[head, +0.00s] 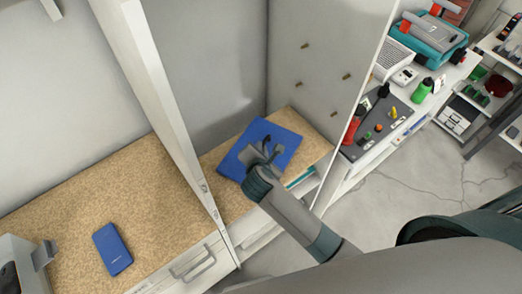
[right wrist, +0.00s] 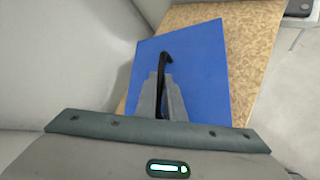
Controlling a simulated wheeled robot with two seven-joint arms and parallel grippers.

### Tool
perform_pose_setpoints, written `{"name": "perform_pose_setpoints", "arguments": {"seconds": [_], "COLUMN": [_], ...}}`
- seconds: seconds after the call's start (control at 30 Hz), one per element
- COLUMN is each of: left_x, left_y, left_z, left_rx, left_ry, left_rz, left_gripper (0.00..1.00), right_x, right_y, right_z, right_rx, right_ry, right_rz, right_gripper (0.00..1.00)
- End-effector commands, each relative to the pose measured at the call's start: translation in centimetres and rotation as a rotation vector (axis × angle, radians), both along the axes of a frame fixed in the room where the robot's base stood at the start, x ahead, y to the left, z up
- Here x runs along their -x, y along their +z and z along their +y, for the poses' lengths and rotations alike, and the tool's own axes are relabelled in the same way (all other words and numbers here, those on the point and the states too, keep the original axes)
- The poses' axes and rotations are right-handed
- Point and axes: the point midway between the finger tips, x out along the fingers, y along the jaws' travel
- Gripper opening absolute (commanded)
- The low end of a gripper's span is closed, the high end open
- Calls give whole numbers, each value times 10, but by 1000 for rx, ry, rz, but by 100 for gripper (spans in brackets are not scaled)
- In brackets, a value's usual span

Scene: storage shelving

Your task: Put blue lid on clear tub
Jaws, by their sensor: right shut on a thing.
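A large flat blue square piece, which looks like the blue lid (head: 285,137), is at the shelf surface in the right bay. My right gripper (head: 262,150) is over it, its fingers shut on a thin dark curved piece at the lid's middle. The right wrist view shows the same blue lid (right wrist: 205,60) and the dark piece (right wrist: 166,62) between the grey fingers. I cannot tell whether the lid rests on the shelf or is slightly raised. I cannot make out a clear tub. A grey form at the lower left may be my left gripper (head: 43,254); its jaws are unclear.
A small blue flat box (head: 112,248) lies on the speckled shelf (head: 60,205) in the left bay. A white upright post (head: 165,110) divides the bays. Beyond the right panel stands a cluttered bench with a green bottle (head: 422,90) and a teal case (head: 430,36).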

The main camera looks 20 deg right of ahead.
Motion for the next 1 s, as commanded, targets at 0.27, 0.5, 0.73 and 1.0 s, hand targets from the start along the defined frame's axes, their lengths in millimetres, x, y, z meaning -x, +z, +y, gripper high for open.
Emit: {"name": "perform_pose_setpoints", "arguments": {"seconds": [0.27,0.5,0.73,1.0], "left_x": [0,0,0,0], "left_y": [-15,-26,-35,-40], "left_z": [0,0,0,0], "left_rx": [0,0,0,0], "left_ry": [0,0,0,0], "left_rz": [0,-1,0,0], "left_gripper": [72,72,72,72], "right_x": [6,45,81,106], "right_y": [33,56,79,97], "right_z": [-2,-15,-27,-35], "right_rx": [0,-1,0,0], "right_ry": [2,1,1,2], "right_rz": [-4,-4,-3,-1], "right_gripper": [0,0,0,0]}}
